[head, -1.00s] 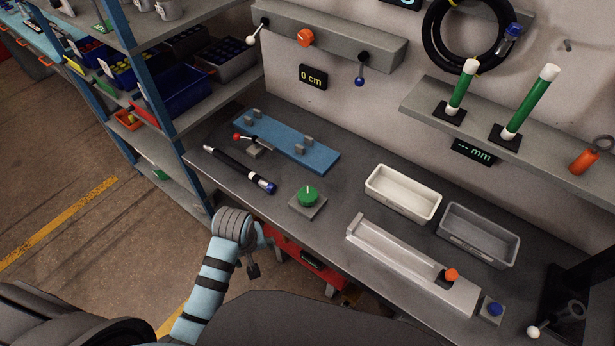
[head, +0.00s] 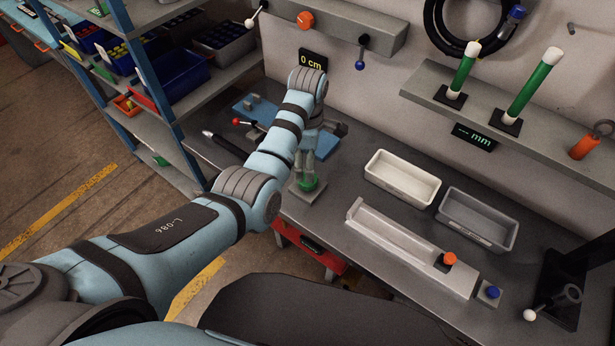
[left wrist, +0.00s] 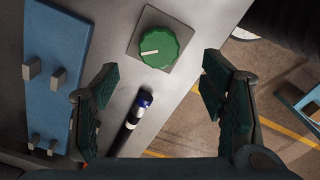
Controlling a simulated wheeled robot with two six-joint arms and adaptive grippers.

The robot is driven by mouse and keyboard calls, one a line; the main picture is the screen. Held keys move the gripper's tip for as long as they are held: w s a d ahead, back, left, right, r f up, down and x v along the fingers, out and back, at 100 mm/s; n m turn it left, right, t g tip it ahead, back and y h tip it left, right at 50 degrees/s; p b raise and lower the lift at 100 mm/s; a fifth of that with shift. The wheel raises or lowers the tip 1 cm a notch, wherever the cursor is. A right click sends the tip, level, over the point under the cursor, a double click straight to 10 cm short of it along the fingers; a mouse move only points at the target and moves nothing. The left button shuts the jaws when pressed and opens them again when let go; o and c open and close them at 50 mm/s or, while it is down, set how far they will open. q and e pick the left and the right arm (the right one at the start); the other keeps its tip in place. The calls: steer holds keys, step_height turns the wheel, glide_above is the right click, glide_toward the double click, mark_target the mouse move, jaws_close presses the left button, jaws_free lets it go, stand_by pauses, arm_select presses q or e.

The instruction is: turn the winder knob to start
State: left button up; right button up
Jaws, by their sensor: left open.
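The green knob (head: 309,184) sits on a square grey plate near the front edge of the workbench. In the left wrist view the knob (left wrist: 159,48) shows from above, with a white pointer line on its top aimed left in that picture. My left gripper (head: 305,176) points down over the knob in the head view, its arm hiding part of the bench. In the left wrist view the left gripper (left wrist: 160,75) is open and empty, and the knob lies above the gap between its fingers. I cannot tell whether the fingers touch it. My right gripper is not in view.
A white tray (head: 372,184), a grey tray (head: 445,211) and a long grey channel (head: 405,252) stand to the right. A "0 cm" display (head: 312,60) hangs behind.

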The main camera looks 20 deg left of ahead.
arm_select(q)
step_height(320, 180, down, 7)
steer(key=shift+w+f+b, duration=0.1)
steer(key=shift+f+b, duration=0.05)
steer(key=shift+b, duration=0.6)
steer(key=c, duration=1.1)
steer(key=shift+c, duration=0.2)
steer(key=shift+m, duration=0.3)
